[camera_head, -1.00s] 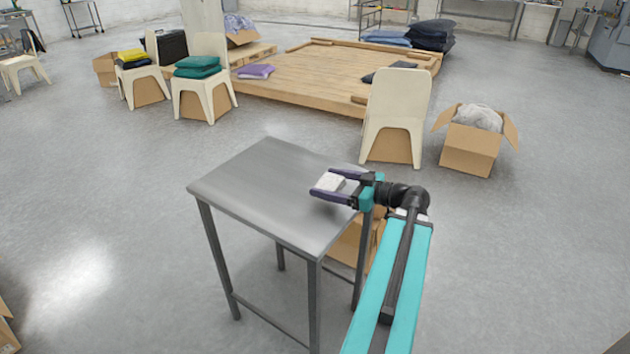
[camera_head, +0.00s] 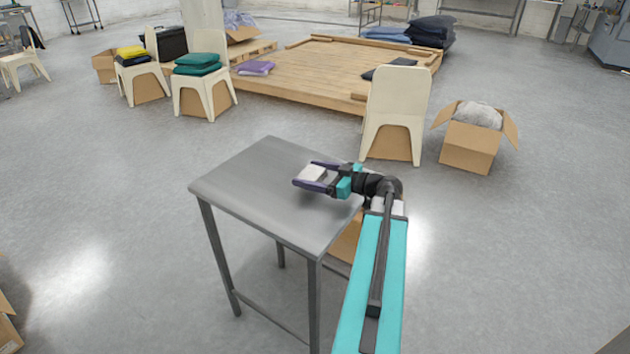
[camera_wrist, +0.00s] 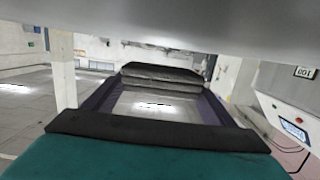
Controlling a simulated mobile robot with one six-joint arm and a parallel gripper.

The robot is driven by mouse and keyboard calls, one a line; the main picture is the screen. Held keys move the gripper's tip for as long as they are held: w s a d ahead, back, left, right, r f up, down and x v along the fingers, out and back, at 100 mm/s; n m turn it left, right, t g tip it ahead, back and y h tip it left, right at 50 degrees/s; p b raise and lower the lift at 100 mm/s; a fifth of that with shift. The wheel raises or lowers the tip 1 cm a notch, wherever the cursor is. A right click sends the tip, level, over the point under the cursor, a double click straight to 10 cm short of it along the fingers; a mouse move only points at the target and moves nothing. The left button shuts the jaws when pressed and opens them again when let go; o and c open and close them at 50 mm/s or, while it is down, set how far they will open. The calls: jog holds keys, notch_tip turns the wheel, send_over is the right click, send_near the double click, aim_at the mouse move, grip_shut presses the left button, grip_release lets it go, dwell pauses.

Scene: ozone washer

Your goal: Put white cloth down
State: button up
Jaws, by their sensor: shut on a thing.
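The white cloth (camera_head: 312,173) is a small folded bundle between the fingers of my gripper (camera_head: 307,175), over the grey metal table (camera_head: 255,200). My gripper is shut on it and reaches in from the table's right side. In the wrist view the folded layers of the cloth (camera_wrist: 160,78) look dark grey in shade, held between the two dark fingers of my gripper (camera_wrist: 158,88). A shadow lies on the tabletop near the fingers. The head view does not show clearly whether the cloth touches the table.
The tabletop is otherwise bare. A cream chair (camera_head: 396,110) and an open box with grey cloth (camera_head: 470,145) stand behind it to the right. A wooden platform (camera_head: 310,75) lies farther back.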

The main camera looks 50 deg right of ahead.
jog(key=shift+f+p, duration=0.35)
jog(key=shift+f, duration=1.25)
jog(key=shift+f+b, duration=0.15)
jog(key=shift+b, duration=0.15)
jog(key=o, duration=1.1)
jog(key=shift+c, duration=0.2)
jog(key=shift+s+r+p, duration=0.1)
jog(key=shift+r+p, duration=0.1)
jog(key=shift+p, duration=0.1)
jog(key=b+v, duration=0.2)
jog(key=v, duration=1)
